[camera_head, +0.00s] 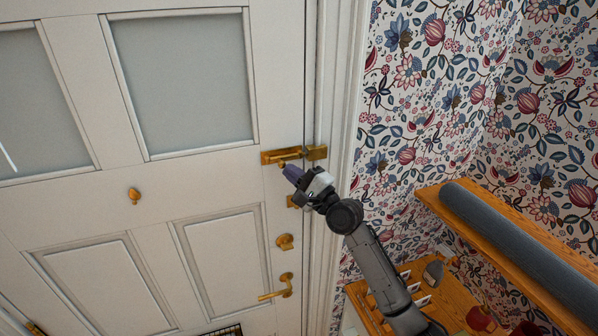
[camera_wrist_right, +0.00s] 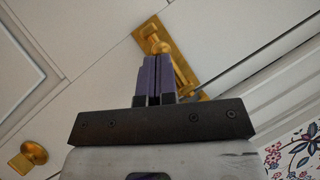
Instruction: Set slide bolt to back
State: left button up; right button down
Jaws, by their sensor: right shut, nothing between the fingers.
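The brass slide bolt (camera_head: 288,155) is mounted near the right edge of the white door (camera_head: 160,190), and its plate reaches across to the door frame. My right gripper (camera_head: 287,170) is at the bolt, just below its knob, with its purple fingers shut and empty. In the right wrist view, the slide bolt (camera_wrist_right: 184,70) lies just beyond the fingers (camera_wrist_right: 155,62). The round bolt knob (camera_wrist_right: 156,46) shows at the fingertips; I cannot tell whether they touch it. The fingers hide part of the bolt. My left gripper is not in view.
Below the bolt on the door are a brass thumb-turn (camera_head: 285,241) and a lever handle (camera_head: 278,289). A small brass knob (camera_head: 134,195) sits mid-door. To the right, a wooden shelf (camera_head: 440,205) holds a grey roll (camera_head: 515,245), above a wooden desk (camera_head: 440,300).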

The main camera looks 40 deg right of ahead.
jog(key=d+b+v, duration=0.1)
jog(key=b+v, duration=0.2)
jog(key=v, duration=0.3)
jog(key=w+d+b+v, duration=0.1)
jog(key=b+v, duration=0.2)
jog(key=v, duration=0.4)
jog(key=shift+d+f, duration=0.35)
